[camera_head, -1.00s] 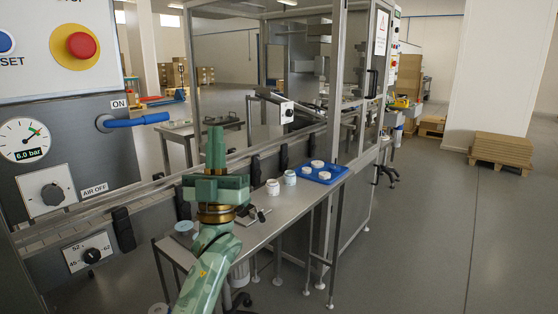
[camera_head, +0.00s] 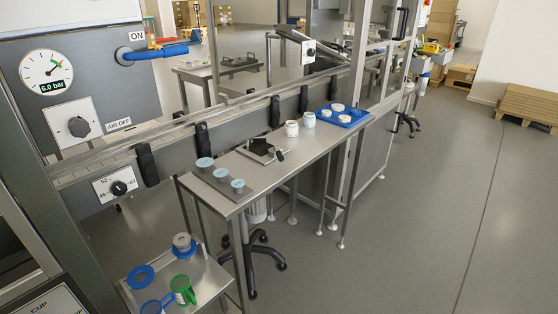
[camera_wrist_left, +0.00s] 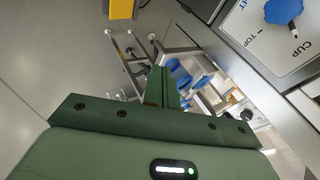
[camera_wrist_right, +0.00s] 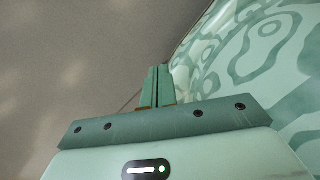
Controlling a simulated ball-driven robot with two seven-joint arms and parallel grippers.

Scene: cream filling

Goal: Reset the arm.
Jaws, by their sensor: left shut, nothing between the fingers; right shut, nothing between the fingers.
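My left gripper (camera_wrist_left: 161,88) shows in the left wrist view with its green fingers together and nothing between them. Beyond it are the legs of a metal stand and some blue items, with a floor below. My right gripper (camera_wrist_right: 157,86) shows in the right wrist view, also with its fingers together and empty. Beside it is a green patterned surface that looks like my own body, with a plain grey-brown surface on the other side. Neither gripper nor arm shows in the head view.
A control panel (camera_head: 77,90) with a blue lever stands at left.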

